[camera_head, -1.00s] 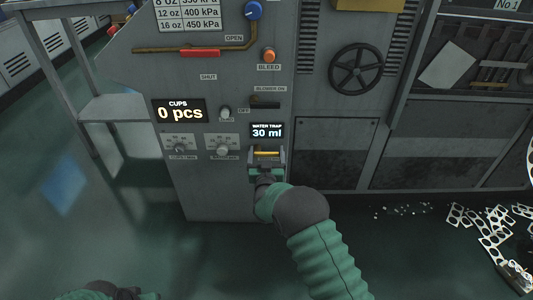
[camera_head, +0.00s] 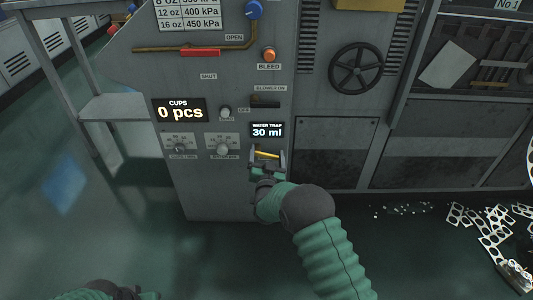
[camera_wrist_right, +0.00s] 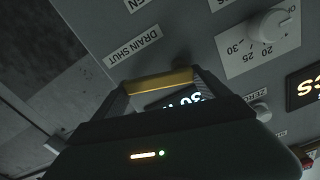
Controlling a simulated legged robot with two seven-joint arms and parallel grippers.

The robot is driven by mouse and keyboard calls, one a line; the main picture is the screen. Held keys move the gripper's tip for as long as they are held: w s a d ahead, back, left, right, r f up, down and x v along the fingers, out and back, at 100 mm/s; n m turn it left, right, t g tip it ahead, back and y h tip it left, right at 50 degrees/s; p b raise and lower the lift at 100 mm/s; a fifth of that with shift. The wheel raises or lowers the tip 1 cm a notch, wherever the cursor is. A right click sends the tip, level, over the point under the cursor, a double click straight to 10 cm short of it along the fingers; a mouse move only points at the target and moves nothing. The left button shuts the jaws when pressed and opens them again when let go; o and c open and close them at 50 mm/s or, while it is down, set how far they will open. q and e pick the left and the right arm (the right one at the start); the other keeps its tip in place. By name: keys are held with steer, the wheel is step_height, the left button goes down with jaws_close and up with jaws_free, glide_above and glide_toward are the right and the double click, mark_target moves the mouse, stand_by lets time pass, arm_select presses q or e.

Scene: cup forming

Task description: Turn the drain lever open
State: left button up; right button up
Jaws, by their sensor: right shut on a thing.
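The drain lever (camera_head: 267,155) is a yellow bar on the grey machine panel, under the water trap display (camera_head: 267,130). It is slightly tilted, with its right end lower in the head view. My right gripper (camera_head: 268,162) is shut on it, with a finger at each end of the bar. In the right wrist view the yellow lever (camera_wrist_right: 160,82) lies between the fingers, beside a "DRAIN SHUT" label (camera_wrist_right: 133,45). The display reads 30 ml. My left gripper (camera_head: 132,293) shows only partly at the bottom edge, away from the panel, and its jaws are unclear.
Above the lever are the blower switch (camera_head: 265,103), the orange bleed button (camera_head: 268,55) and a blue knob (camera_head: 253,11). Dials (camera_head: 222,149) sit to its left. A handwheel (camera_head: 356,69) is at the right. Punched scrap sheets (camera_head: 490,225) lie on the floor at right.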

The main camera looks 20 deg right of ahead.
steer(key=m, duration=0.2)
steer(key=f+m, duration=0.1)
steer(key=shift+f+m, duration=0.3)
steer(key=shift+m, duration=0.1)
steer(key=m, duration=0.1)
steer(key=f+m, duration=0.1)
steer(key=m, duration=0.1)
steer(key=shift+a+m, duration=0.15)
steer(key=shift+m, duration=0.15)
steer(key=m, duration=0.1)
steer(key=f+m, duration=0.1)
steer(key=m, duration=0.1)
steer(key=shift+w+a+m+b, duration=0.15)
steer(key=shift+a+m+b, duration=0.15)
steer(key=shift+a+b, duration=0.1)
steer(key=shift+w+a+f+m, duration=0.15)
steer(key=shift+a+m, duration=0.15)
steer(key=shift+m, duration=0.65)
steer(key=shift+s+a+f+m, duration=0.1)
steer(key=shift+a+m, duration=0.15)
steer(key=shift+m, duration=0.7)
steer(key=o, duration=1.9)
steer(key=shift+o, duration=0.2)
